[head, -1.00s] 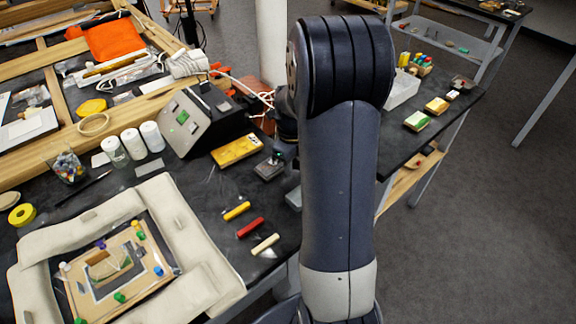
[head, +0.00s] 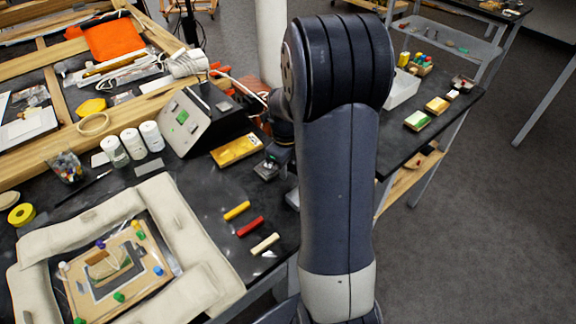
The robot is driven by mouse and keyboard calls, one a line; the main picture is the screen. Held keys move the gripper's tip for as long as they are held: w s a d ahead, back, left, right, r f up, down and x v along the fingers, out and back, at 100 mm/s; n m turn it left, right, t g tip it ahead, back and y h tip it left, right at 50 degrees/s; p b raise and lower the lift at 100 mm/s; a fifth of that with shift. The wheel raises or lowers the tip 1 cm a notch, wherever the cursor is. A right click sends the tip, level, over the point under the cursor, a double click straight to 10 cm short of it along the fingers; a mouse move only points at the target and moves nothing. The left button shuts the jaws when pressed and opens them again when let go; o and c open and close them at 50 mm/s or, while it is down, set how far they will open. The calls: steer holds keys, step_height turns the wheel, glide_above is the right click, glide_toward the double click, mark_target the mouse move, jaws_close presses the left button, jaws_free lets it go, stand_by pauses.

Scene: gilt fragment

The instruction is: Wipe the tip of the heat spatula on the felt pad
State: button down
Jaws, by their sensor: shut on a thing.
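My gripper (head: 270,166) shows only in part, low over the dark bench just left of my large arm link, which hides much of my wrist. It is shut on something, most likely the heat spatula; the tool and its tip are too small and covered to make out. A flat yellow-tan pad (head: 236,151) lies just left of my gripper, in front of the control station; it may be the felt pad, but I cannot tell for sure. I see no clear contact between the gripper and this pad.
A grey control station (head: 200,118) with a green screen stands behind the pad. Yellow, red (head: 250,227) and cream sticks lie in front. A framed panel with a padded cream border (head: 190,240) lies at lower left. White jars (head: 132,143) stand left of the station.

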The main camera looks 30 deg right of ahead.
steer(key=shift+a, duration=0.1)
steer(key=shift+s+a, duration=0.3)
steer(key=shift+a, duration=0.6)
steer(key=shift+w+d, duration=0.15)
steer(key=shift+d, duration=0.35)
steer(key=shift+w+d, duration=0.15)
steer(key=shift+d, duration=0.35)
steer(key=shift+w+d, duration=0.25)
steer(key=shift+d, duration=0.75)
steer(key=shift+s+a, duration=0.15)
steer(key=shift+a, duration=0.35)
steer(key=shift+s+a, duration=0.15)
steer(key=shift+a, duration=0.35)
